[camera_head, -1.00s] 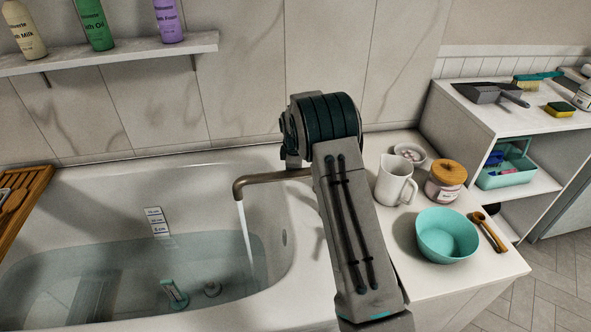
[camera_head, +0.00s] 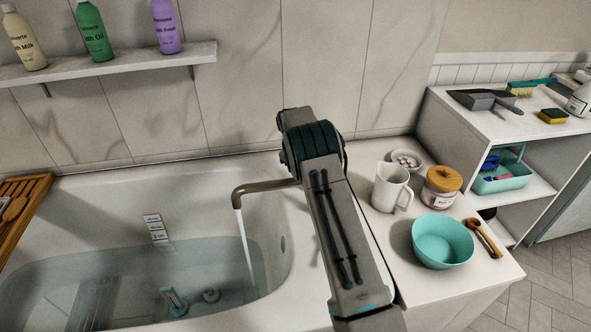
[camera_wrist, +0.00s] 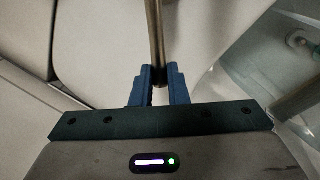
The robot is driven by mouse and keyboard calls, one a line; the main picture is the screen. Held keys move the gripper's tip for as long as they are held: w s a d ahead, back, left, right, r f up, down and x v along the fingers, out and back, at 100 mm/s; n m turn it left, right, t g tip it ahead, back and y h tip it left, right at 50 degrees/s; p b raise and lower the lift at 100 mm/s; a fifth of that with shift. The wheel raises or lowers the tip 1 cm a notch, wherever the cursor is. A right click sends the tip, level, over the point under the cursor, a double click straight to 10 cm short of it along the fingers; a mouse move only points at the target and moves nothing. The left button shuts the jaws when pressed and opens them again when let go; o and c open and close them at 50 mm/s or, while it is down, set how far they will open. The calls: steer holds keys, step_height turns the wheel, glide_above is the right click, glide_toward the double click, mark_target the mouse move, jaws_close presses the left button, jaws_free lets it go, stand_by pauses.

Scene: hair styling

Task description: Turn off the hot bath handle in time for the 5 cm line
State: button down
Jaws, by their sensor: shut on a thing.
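Water runs from the bronze spout (camera_head: 262,187) into the bathtub (camera_head: 110,187). A white level strip (camera_head: 155,228) with several cm marks is on the far tub wall; its lowest mark reads as 5 cm. The water surface (camera_head: 110,262) lies close to the strip's lower end. My gripper (camera_wrist: 161,74) has its blue fingers shut on a slim bronze bar (camera_wrist: 156,35), which looks like a tap handle. Whether it is the hot one I cannot tell. In the head view my arm hides the gripper and the handles.
Right of my arm, the counter holds a white mug (camera_head: 389,187), a wooden-lidded jar (camera_head: 441,187), a small bowl (camera_head: 406,160), a turquoise bowl (camera_head: 442,242) and a wooden scoop (camera_head: 484,238). A bottle shelf (camera_head: 120,64) is on the wall. A wooden rack (camera_head: 28,200) crosses the tub at left.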

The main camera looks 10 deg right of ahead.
steer(key=d+m, duration=0.1)
steer(key=w+d+m, duration=0.1)
steer(key=m, duration=0.1)
steer(key=d+m, duration=0.1)
steer(key=shift+w+m+g+p, duration=0.3)
steer(key=shift+w+g+p, duration=0.05)
steer(key=shift+g+p, duration=0.05)
steer(key=shift+w+d+m+g, duration=0.15)
steer(key=shift+d+m, duration=0.5)
steer(key=shift+m, duration=0.2)
steer(key=shift+w+d+m+g, duration=0.1)
steer(key=shift+d+m+g, duration=0.05)
steer(key=shift+d+m, duration=0.6)
steer(key=shift+a, duration=0.1)
steer(key=c, duration=1.4)
jaws_free()
steer(key=shift+r, duration=0.1)
step_height(320, 180, up, 13)
steer(key=a+p, duration=0.2)
steer(key=shift+a+r+p, duration=0.2)
steer(key=shift+a+p, duration=0.1)
steer(key=shift+p, duration=0.05)
